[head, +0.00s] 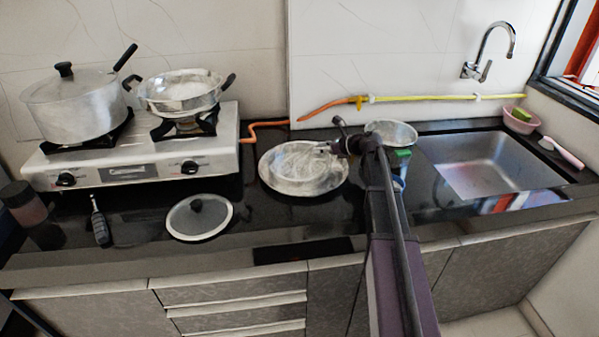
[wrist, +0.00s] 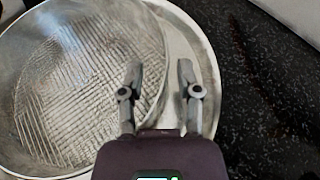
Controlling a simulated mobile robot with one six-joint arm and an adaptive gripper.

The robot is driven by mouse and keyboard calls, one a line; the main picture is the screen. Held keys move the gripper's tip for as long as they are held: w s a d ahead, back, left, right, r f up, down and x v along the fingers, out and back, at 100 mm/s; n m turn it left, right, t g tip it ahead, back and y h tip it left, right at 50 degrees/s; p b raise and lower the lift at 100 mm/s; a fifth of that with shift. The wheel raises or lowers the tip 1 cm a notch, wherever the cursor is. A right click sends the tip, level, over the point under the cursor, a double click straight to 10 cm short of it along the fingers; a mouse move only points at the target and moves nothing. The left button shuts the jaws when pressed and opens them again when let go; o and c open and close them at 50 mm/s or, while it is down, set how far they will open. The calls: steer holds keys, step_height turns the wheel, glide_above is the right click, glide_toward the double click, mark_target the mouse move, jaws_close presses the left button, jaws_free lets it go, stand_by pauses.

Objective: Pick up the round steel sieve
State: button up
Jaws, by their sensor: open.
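The round steel sieve (head: 300,165) sits on the dark counter between the stove and the sink. In the wrist view its mesh floor and wall (wrist: 75,85) fill the left side, over a pale plate or dish (wrist: 208,60). My gripper (wrist: 160,72) is open and empty. In the wrist view its left finger lies over the sieve's inside and its right finger over the plate beyond the rim, with the rim between them. I cannot tell how deep the fingertips reach. In the head view my gripper (head: 328,148) is at the sieve's right back edge.
A stove (head: 140,150) at left bears a lidded pot (head: 78,105) and a steel pan (head: 182,92). A glass lid (head: 199,218) lies in front. A metal bowl (head: 392,132) stands behind my arm, near the sink (head: 490,165). A hose (head: 420,98) runs along the wall.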

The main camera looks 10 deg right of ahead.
steer(key=shift+w+a+f, duration=0.2)
steer(key=shift+w+a, duration=0.05)
steer(key=shift+a, duration=0.05)
stand_by(0.4)
jaws_close()
